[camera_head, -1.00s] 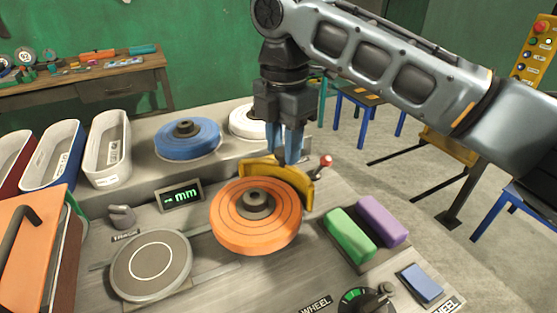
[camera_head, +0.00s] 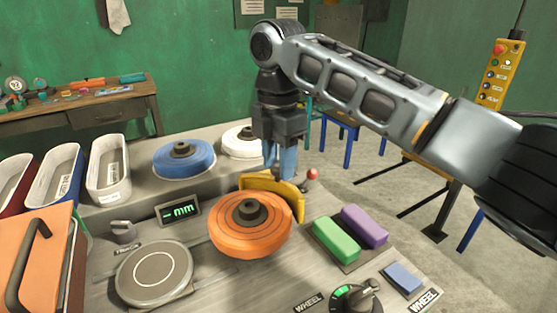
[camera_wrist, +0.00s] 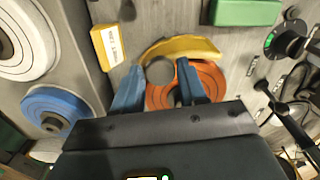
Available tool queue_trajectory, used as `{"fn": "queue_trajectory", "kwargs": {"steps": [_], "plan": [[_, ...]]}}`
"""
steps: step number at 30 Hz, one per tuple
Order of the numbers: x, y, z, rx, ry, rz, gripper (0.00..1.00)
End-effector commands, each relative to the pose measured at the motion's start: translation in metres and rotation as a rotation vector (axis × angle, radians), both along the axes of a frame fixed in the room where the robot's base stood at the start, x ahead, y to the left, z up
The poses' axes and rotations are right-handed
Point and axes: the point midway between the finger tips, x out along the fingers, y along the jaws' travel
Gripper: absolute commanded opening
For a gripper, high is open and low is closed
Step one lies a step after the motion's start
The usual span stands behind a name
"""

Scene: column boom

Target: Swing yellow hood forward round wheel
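The yellow hood (camera_head: 284,191) is a curved guard along the back and right of the orange wheel (camera_head: 235,240), which lies flat on the bench. In the wrist view the hood (camera_wrist: 180,47) arcs around the far side of the orange wheel (camera_wrist: 212,78). My gripper (camera_head: 280,172) points down with its blue fingers at the hood's back edge; the hood hides the fingertips. In the wrist view my gripper (camera_wrist: 159,72) has its fingers apart, with nothing visibly clamped between them. I cannot tell whether a finger touches the hood.
A red-knobbed lever (camera_head: 312,174) stands just right of the hood. Green (camera_head: 336,239) and purple (camera_head: 364,226) blocks lie to the right. Blue (camera_head: 183,159) and white (camera_head: 241,141) wheels sit behind. A round grey plate (camera_head: 153,272) is at front left.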

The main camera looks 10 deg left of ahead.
Motion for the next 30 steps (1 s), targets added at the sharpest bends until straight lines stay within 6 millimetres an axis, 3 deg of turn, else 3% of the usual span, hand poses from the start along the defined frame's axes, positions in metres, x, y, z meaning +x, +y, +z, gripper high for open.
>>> {"fn": "queue_trajectory", "kwargs": {"steps": [6,14,30], "plan": [[0.000,0.000,0.000,0.000,0.000,0.000,0.61],[0.000,0.000,0.002,0.001,-0.001,0.000,0.61],[0.000,0.000,0.073,0.000,-0.001,0.000,0.61]]}}
